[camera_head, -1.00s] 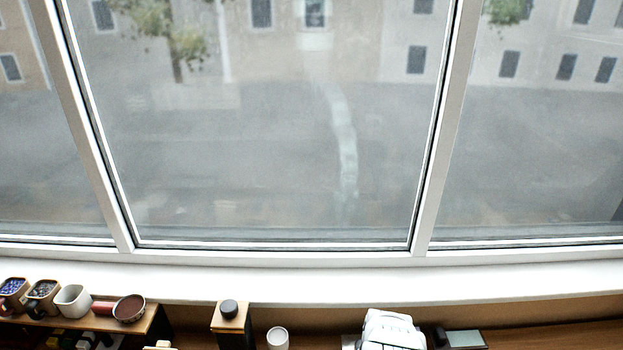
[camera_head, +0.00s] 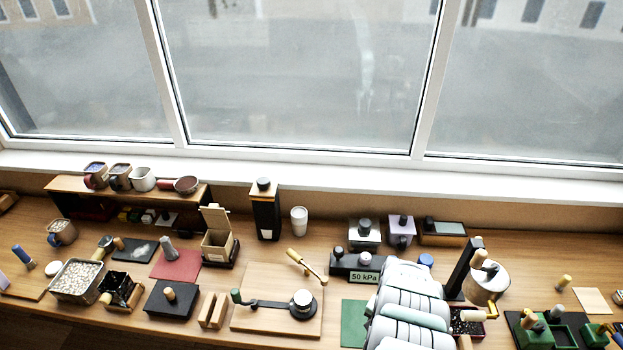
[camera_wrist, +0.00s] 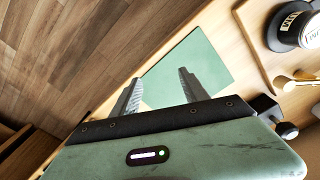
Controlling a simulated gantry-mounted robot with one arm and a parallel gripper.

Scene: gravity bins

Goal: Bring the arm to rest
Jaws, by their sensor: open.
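My gripper (camera_wrist: 157,88) shows in the wrist view with its two dark fingers spread wide apart. Nothing is held between them. The fingers are over a flat green mat (camera_wrist: 205,60) at the bench edge; the height above it is hard to tell. In the head view my white and green arm (camera_head: 408,305) reaches over the right half of the bench. It hides what lies behind it, and the gripper's fingers are not seen there. The green mat (camera_head: 353,325) shows just left of the arm.
Left of the mat lies a wooden board (camera_head: 262,325) with a crank arm. A black unit with a "50 kPa" display (camera_head: 364,277) stands close behind my arm. A white pot (camera_head: 487,285) stands close right. In the wrist view wooden floor (camera_wrist: 80,45) lies beyond the bench edge.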

